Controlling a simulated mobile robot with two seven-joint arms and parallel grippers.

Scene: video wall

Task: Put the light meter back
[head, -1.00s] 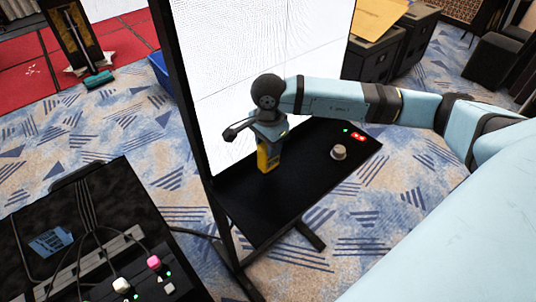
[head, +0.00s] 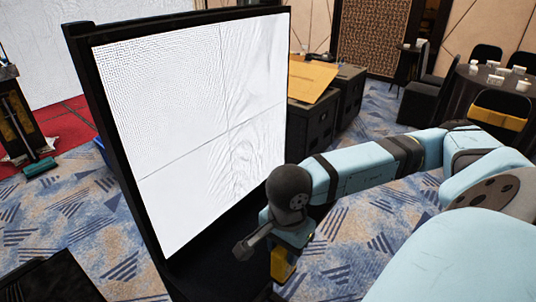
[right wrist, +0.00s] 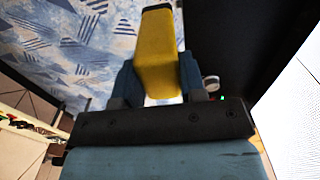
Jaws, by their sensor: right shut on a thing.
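The light meter (head: 283,264) is a yellow block with a dark end. My right gripper (head: 286,248) is shut on it in front of the white screen, by the black shelf. The right wrist view shows the meter (right wrist: 158,50) between the two blue-grey fingers of the right gripper (right wrist: 160,80), its dark end pointing away from the hand. In the head view its lower part is cut off near the bottom edge, so I cannot tell whether it touches the shelf. My left gripper is not in view.
The black shelf (head: 205,280) lies under the white screen panel (head: 200,120). A small round object (right wrist: 211,83) shows beside the right finger. Dark cases (head: 312,122) stand behind the screen. A round table (head: 490,85) with chairs is at the far right. Patterned carpet lies between.

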